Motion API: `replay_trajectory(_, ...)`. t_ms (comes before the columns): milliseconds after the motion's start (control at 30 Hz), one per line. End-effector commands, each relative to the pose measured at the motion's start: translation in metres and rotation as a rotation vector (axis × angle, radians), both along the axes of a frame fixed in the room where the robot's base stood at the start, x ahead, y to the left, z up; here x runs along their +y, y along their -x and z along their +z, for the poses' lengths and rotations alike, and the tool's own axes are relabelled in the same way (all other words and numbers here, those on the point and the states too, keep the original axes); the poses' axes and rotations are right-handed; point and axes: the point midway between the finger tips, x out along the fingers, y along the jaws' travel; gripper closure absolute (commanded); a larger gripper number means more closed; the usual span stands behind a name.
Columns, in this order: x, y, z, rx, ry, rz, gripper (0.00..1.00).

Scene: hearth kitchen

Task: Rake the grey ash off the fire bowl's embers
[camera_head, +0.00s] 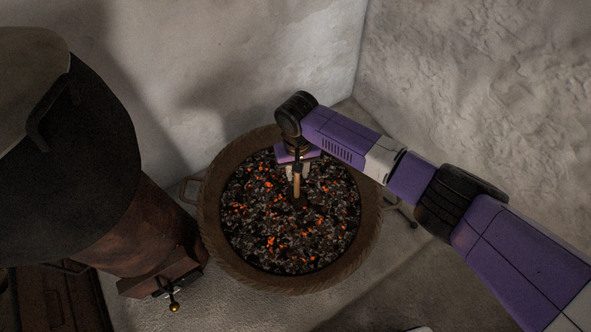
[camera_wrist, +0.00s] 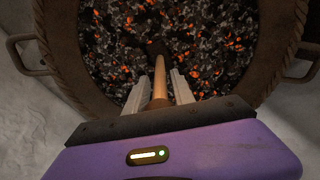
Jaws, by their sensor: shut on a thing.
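The fire bowl (camera_head: 211,241) is round and brown with a braided rim. It is filled with dark coals, grey ash and scattered orange embers (camera_head: 272,242). Glowing embers show in several patches in both views. My gripper (camera_head: 297,176) is over the upper middle of the bowl. It is shut on a wooden handle (camera_head: 297,187) that points down to the coals. In the wrist view the handle (camera_wrist: 160,88) sits between my two pale fingers, with a dark end (camera_wrist: 157,49) at the coals. Whether that end touches the coals I cannot tell.
A large dark pot-like vessel (camera_head: 70,170) with a rusty base and a brass-tipped tap (camera_head: 174,306) stands left of the bowl. Pale rough walls (camera_head: 480,70) close in behind and to the right. The bowl has side handles (camera_wrist: 27,54). Bare floor lies in front.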

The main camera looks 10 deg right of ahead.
Motion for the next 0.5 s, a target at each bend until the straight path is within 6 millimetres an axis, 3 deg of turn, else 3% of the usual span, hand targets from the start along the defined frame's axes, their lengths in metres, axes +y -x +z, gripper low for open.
replay_trajectory(167,-0.001,-0.002,0.027,-0.002,-0.001,0.001,1.00)
replay_trajectory(500,-0.001,-0.005,0.056,-0.001,-0.001,0.002,1.00)
